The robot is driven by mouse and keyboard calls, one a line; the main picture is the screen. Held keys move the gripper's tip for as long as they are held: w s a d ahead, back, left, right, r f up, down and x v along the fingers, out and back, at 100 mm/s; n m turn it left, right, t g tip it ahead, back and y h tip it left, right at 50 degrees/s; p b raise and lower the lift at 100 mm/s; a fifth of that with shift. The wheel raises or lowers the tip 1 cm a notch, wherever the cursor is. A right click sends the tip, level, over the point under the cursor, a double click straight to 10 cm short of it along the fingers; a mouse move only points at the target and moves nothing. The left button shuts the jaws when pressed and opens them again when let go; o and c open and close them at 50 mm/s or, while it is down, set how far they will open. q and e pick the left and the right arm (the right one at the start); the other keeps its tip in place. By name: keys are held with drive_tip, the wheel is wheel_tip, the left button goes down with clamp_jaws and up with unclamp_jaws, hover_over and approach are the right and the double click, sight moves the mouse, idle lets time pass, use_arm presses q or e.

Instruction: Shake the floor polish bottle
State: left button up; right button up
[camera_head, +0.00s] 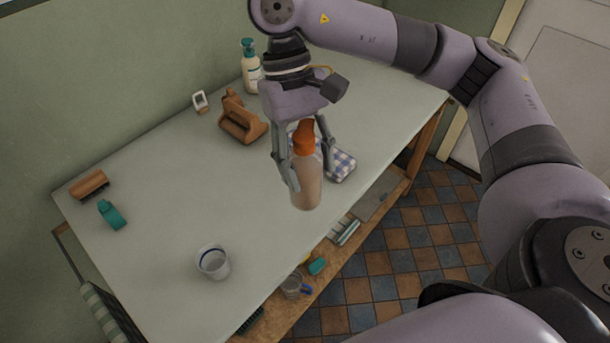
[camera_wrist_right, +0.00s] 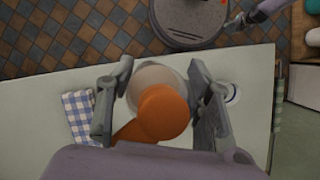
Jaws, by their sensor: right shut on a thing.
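The floor polish bottle (camera_head: 306,186) has a pale peach body and an orange cap. My right gripper (camera_head: 306,170) is shut on it from above, with one finger on each side. In the head view the bottle looks upright; whether its base touches the table I cannot tell. In the right wrist view the orange cap (camera_wrist_right: 163,112) sits between the two fingers (camera_wrist_right: 160,95) and hides most of the body. My left gripper is not in the head view; part of an arm shows at the top right of the wrist view.
On the table (camera_head: 170,200) stand a white cup (camera_head: 213,262), a teal item (camera_head: 111,214), a brown brush (camera_head: 89,185), a brown wooden holder (camera_head: 240,120), a pump bottle (camera_head: 251,68) and a checked cloth (camera_head: 341,165). A lower shelf holds a mug (camera_head: 293,286).

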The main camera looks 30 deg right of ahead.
sight(309, 141)
use_arm(q)
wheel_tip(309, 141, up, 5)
drive_tip(key=p, duration=0.3)
use_arm(e)
wheel_tip(309, 141, up, 5)
drive_tip(key=shift+r, duration=0.2)
drive_tip(key=shift+f+b, duration=3.7)
drive_tip(key=shift+f, duration=0.6)
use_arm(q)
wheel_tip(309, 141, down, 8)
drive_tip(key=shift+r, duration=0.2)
use_arm(e)
drive_tip(key=shift+r, duration=0.15)
drive_tip(key=shift+r, duration=0.1)
